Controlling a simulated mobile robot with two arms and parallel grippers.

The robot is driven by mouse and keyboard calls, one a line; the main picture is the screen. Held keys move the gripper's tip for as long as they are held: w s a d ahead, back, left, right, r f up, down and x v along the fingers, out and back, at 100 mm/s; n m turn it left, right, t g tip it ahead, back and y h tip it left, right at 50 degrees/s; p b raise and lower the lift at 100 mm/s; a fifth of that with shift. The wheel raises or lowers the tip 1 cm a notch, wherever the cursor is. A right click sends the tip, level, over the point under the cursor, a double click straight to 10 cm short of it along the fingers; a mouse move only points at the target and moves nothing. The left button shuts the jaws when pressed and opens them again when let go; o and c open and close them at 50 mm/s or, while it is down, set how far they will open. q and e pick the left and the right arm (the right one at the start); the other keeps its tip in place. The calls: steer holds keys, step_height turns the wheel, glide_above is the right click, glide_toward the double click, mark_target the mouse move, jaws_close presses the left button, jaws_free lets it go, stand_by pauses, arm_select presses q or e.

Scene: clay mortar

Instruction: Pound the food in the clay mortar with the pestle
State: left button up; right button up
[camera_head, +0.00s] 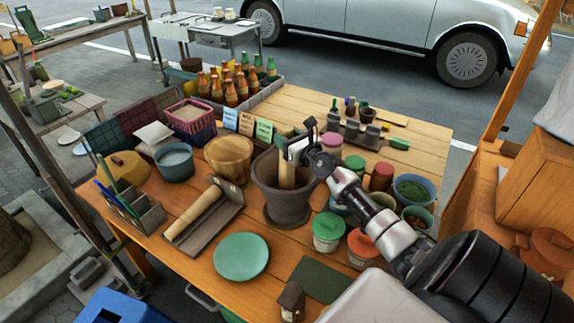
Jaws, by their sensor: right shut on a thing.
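The clay mortar (283,198) is a dark brown pot on a saucer near the middle of the wooden table (215,278). My right gripper (297,150) is above the mortar, its arm coming in from the lower right. It is shut on the light wooden pestle (287,177), which stands roughly upright with its lower part inside the mortar. The food inside the mortar is hidden by the rim and the pestle. My left gripper is not in view.
A rolling pin (194,214) lies in a grey tray left of the mortar. A wooden bucket (229,158) stands close behind it. A green plate (241,257) lies in front. Lidded jars (328,232) and bowls (414,190) crowd the right. Bottles (231,92) stand at the back.

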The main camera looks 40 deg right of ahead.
steer(key=shift+f+b, duration=1.45)
steer(key=shift+f, duration=0.65)
steer(key=shift+f, duration=0.1)
step_height(320, 180, up, 6)
steer(key=p, duration=0.5)
steer(key=shift+f+p, duration=0.1)
steer(key=shift+p, duration=0.25)
steer(key=shift+f, duration=0.2)
